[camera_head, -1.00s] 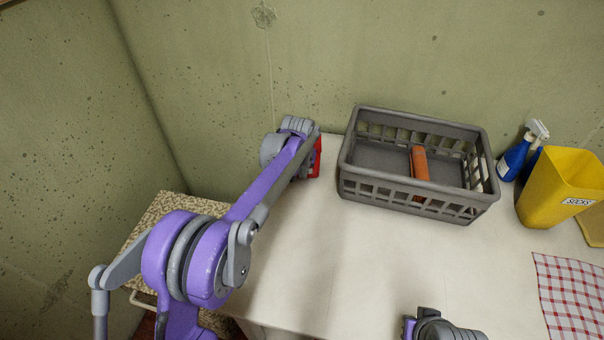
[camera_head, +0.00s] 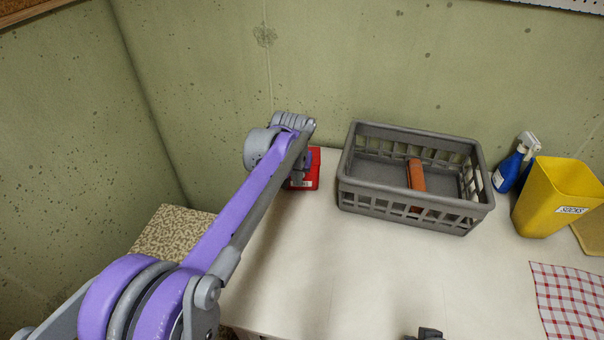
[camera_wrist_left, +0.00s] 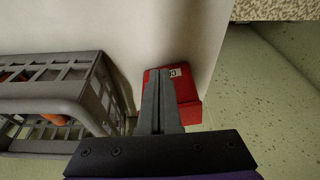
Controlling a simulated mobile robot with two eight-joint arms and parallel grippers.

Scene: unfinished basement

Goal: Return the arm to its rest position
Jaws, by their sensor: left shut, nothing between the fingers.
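My left arm reaches in from the lower left of the head view. Its gripper (camera_head: 301,178) is at the back of the white table, in front of a red box (camera_head: 314,168) and partly covering it. In the left wrist view the two grey fingers (camera_wrist_left: 160,76) are shut together with nothing between them. They overlap the red box (camera_wrist_left: 186,100) in that picture; whether they touch it I cannot tell.
A grey slotted basket (camera_head: 366,201) holding an orange item (camera_head: 416,175) stands right of the left gripper. Further right are a blue spray bottle (camera_head: 508,170), a yellow bin (camera_head: 545,200) and a checked cloth (camera_head: 570,300). The table (camera_head: 370,270) front is clear; walls close off the back and left.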

